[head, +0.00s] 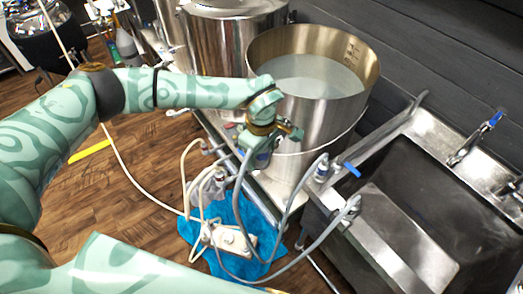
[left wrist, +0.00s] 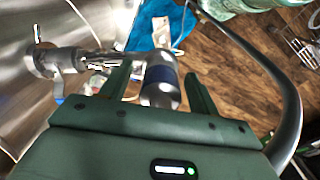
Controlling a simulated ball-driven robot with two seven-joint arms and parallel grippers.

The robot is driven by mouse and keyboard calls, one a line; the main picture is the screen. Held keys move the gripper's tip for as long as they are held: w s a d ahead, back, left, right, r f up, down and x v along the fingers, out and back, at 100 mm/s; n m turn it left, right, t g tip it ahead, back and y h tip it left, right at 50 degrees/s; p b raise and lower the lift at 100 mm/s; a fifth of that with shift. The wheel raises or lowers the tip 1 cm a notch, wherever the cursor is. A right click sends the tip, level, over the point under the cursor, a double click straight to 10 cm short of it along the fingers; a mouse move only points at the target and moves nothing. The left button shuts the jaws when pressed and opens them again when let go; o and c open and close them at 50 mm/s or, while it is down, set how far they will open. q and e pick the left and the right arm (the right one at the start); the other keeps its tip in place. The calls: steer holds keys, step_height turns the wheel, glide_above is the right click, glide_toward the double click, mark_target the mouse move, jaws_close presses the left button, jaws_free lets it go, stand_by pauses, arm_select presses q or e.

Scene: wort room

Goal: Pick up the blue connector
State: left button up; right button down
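The blue connector (left wrist: 160,78) is a metal cylinder with a dark blue band. In the left wrist view it shows between my left gripper's two green fingers (left wrist: 158,88), with a gap visible on each side. The fingers are open, and I cannot tell how deep the connector sits between them. It appears joined to a metal valve fitting (left wrist: 65,60) at the kettle's side. In the head view my left gripper (head: 262,150) is beside the large open kettle (head: 310,125) and largely hides the connector. My right gripper is out of view.
A pump (head: 232,240) with several hoses sits on a blue cloth (head: 268,215) on the wooden floor. A grey hose (left wrist: 275,75) curves close to the right finger. A steel sink (head: 415,235) stands at the right, and another steel vessel (head: 225,40) behind.

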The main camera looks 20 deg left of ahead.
arm_select(q)
steer(key=c, duration=1.1)
steer(key=shift+r, duration=0.15)
steer(key=shift+r, duration=0.3)
step_height(320, 180, up, 3)
steer(key=shift+a+f, duration=0.1)
steer(key=shift+f, duration=0.05)
steer(key=s+a+r, duration=0.1)
steer(key=s+r, duration=0.2)
steer(key=s, duration=0.1)
steer(key=s+a+r, duration=0.1)
steer(key=s+r, duration=0.2)
steer(key=s, duration=0.2)
steer(key=s+a+r, duration=0.1)
steer(key=s+r, duration=0.2)
steer(key=s, duration=0.1)
steer(key=shift+s+a+r+b, duration=0.25)
steer(key=shift+a+b, duration=0.1)
steer(key=shift+a, duration=0.05)
steer(key=shift+r, duration=0.1)
steer(key=shift+r+p, duration=1.25)
steer(key=shift+r, duration=0.9)
